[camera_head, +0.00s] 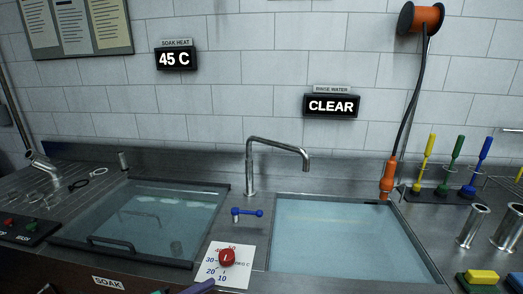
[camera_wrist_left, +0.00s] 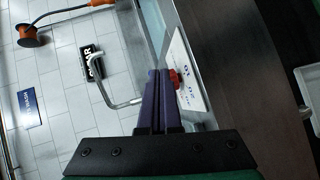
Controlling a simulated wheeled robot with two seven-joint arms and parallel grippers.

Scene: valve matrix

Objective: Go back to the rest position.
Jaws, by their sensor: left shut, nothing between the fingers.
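My left gripper (camera_wrist_left: 157,75) fills the middle of the left wrist view. Its two purple fingers lie together, shut with nothing between them. In the head view only a purple fingertip (camera_head: 201,286) shows at the bottom edge, just below the white dial plate (camera_head: 242,270). The red dial knob (camera_head: 227,257) on that plate stands apart from the fingertip in the head view. In the left wrist view the red knob (camera_wrist_left: 175,79) appears beside the fingers; I cannot tell the depth gap. My right gripper is not in view.
A soak basin (camera_head: 75,222) with a clear lid and handle is at left, an open water basin (camera_head: 432,270) at right. A faucet (camera_head: 250,170) and a blue-handled valve (camera_head: 247,212) stand between. Brushes (camera_head: 456,150), metal cups (camera_head: 472,227) and sponges (camera_head: 482,277) stand at right.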

